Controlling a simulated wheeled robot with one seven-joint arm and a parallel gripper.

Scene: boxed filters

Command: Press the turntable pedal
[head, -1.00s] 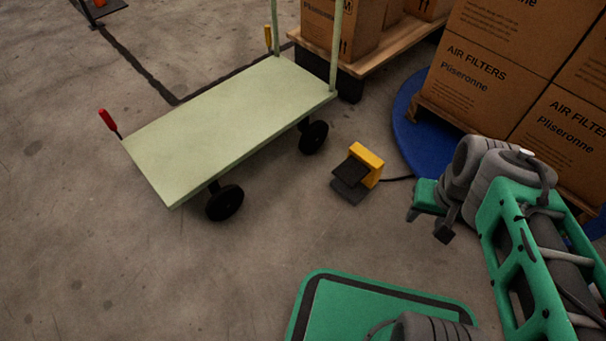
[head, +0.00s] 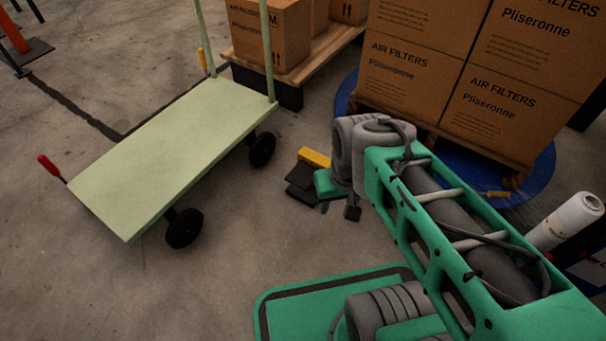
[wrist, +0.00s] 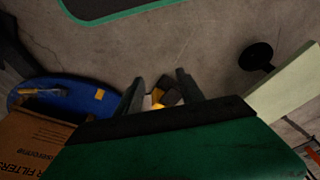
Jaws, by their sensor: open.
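The turntable pedal is a black foot plate with a yellow guard (head: 314,158) on the floor, right of the cart. In the head view my arm's end covers its right side. The blue round turntable (head: 345,92) lies behind it, with a pallet of air filter boxes on it. My gripper (head: 338,210) hangs close in front of and above the pedal; the gap to it is hard to judge. In the wrist view my gripper (wrist: 160,84) has its two dark fingers apart and empty, with the pedal (wrist: 167,97) showing between them.
A pale green platform cart (head: 170,150) on black wheels stands to the left. Boxes (head: 268,35) on another pallet stand behind it. A white film roll (head: 566,220) is at the right. Bare floor lies between the cart and my base.

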